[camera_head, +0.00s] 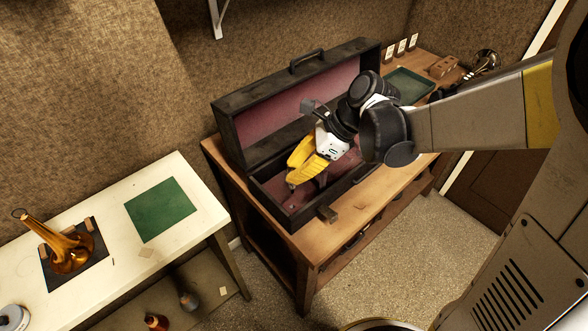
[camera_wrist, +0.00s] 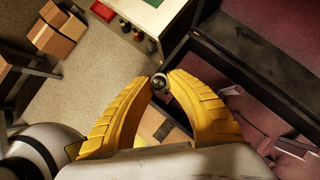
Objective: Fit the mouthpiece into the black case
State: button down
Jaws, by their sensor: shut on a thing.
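The black case (camera_head: 262,118) stands open on a wooden bench, its lid raised at the back and dark red lining showing. My yellow gripper (camera_head: 293,176) is over the left part of the case's lower half. In the wrist view my gripper (camera_wrist: 161,88) is shut on the mouthpiece (camera_wrist: 159,80), a small round metal piece seen end-on between the fingertips. In the wrist view the case (camera_wrist: 270,85) lies to the right, with its lining and inner fittings partly visible. My gripper hides part of the case interior in the head view. I cannot tell the mouthpiece's height above the lining.
A white table (camera_head: 110,262) at left holds a green mat (camera_head: 160,208) and an amber bell-shaped piece (camera_head: 70,252).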

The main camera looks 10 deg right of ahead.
aim_at(294, 186)
jog(key=shift+f+b, duration=2.3)
jog(key=shift+f, duration=0.5)
jog(key=shift+f+b, duration=1.7)
jog(key=shift+f, duration=0.1)
jog(key=c, duration=1.2)
grip_release()
jog(key=shift+c, duration=0.2)
jog(key=shift+r, duration=0.1)
jog(key=v, duration=1.2)
jog(key=shift+s, duration=0.1)
